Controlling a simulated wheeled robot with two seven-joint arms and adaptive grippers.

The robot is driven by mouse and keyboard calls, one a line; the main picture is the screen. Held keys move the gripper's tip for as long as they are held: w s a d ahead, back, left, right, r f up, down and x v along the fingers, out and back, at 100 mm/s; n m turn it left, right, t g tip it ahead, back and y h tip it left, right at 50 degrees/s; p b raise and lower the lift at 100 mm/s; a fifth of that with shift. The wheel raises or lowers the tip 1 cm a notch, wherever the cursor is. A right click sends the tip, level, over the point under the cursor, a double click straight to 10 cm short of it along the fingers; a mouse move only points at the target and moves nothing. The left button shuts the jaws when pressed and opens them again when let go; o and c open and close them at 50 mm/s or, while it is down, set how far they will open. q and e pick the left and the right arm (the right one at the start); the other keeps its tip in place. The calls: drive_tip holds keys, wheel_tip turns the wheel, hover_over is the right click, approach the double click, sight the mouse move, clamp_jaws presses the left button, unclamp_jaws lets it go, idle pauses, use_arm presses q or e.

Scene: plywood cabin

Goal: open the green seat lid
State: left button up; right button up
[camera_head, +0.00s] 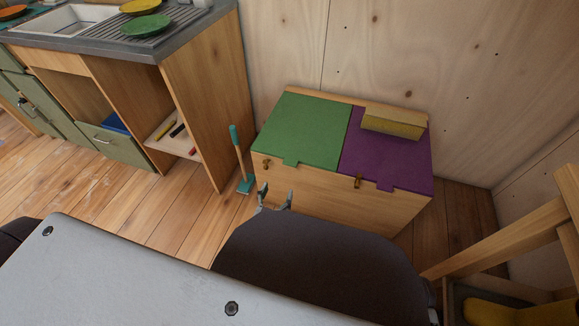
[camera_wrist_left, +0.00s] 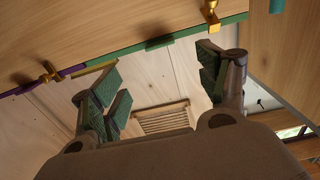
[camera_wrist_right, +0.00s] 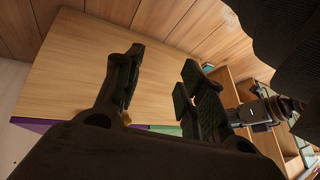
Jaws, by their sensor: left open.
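The green seat lid (camera_head: 302,130) lies flat and closed on the left half of a plywood bench box (camera_head: 330,203). My left gripper (camera_head: 275,200) is just in front of the box, below the lid's front edge. It is open and empty, with the fingers wide apart in the left wrist view (camera_wrist_left: 155,80). My right gripper (camera_wrist_right: 160,75) is open before the box's front panel; the head view does not show it.
Brass catches (camera_head: 266,163) sit at the front edge. A teal-handled tool (camera_head: 240,160) leans left of the box. A counter stands at left, a wooden frame (camera_head: 500,238) at right.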

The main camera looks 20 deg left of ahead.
idle(0.4)
use_arm(q)
drive_tip(key=b, duration=0.3)
approach(289, 165)
drive_tip(key=w, duration=0.4)
drive_tip(key=shift+w, duration=0.2)
drive_tip(key=shift+w+d+b, duration=0.15)
drive_tip(key=shift+w+b, duration=0.85)
drive_tip(key=shift+w, duration=1.85)
use_arm(e)
wheel_tip(289, 165, down, 7)
drive_tip(key=a+t+y, duration=0.1)
drive_tip(key=shift+w+a+m, duration=0.15)
drive_tip(key=shift+a+m, duration=0.05)
drive_tip(key=shift+m, duration=0.1)
drive_tip(key=shift+w+r, duration=0.1)
drive_tip(key=shift+w, duration=0.05)
use_arm(q)
drive_tip(key=shift+c, duration=1.3)
drive_tip(key=c, duration=1.2)
